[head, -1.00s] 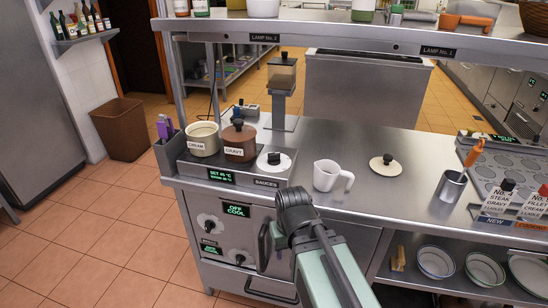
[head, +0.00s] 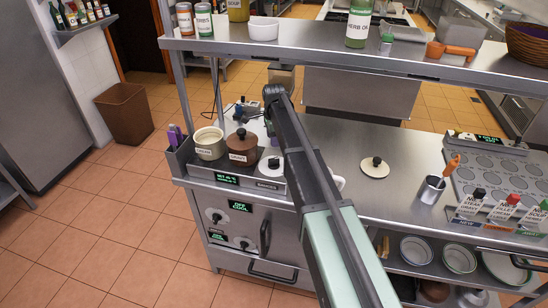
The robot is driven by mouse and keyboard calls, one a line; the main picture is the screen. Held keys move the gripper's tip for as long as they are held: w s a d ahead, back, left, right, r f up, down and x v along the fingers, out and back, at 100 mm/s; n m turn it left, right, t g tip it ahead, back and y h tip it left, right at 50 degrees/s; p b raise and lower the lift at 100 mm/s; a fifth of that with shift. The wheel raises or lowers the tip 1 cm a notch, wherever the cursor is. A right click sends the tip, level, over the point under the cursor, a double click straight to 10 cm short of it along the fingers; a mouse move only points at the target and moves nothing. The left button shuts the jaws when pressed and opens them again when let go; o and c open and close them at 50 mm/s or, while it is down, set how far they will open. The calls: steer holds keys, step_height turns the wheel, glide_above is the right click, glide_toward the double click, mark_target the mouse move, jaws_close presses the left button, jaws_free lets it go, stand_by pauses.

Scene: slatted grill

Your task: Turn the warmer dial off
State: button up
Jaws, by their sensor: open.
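The sauce warmer (head: 204,172) is a metal unit on the left of the counter, with a lit green display (head: 227,178) on its front. The display text seems to include a set temperature, but it is small. It holds a cream pot (head: 209,146), a brown gravy pot (head: 242,149) and a white-lidded well (head: 271,165). Below are an upper dial (head: 216,217) and a lower dial (head: 243,243); the upper display reads OFF COOL. I cannot tell which control is the warmer dial. My gripper (head: 269,124) is open behind the pots, mostly hidden by my wrist, apparently touching nothing.
The overhead shelf (head: 400,62) crosses above the counter. My arm partly covers a white jug (head: 338,182). A loose lid (head: 375,168) lies to the right, with bare counter around it.

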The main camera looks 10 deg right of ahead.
mark_target(274, 159)
step_height(274, 159, down, 11)
steer(key=b, duration=1.1)
steer(key=shift+r, duration=0.1)
jaws_close()
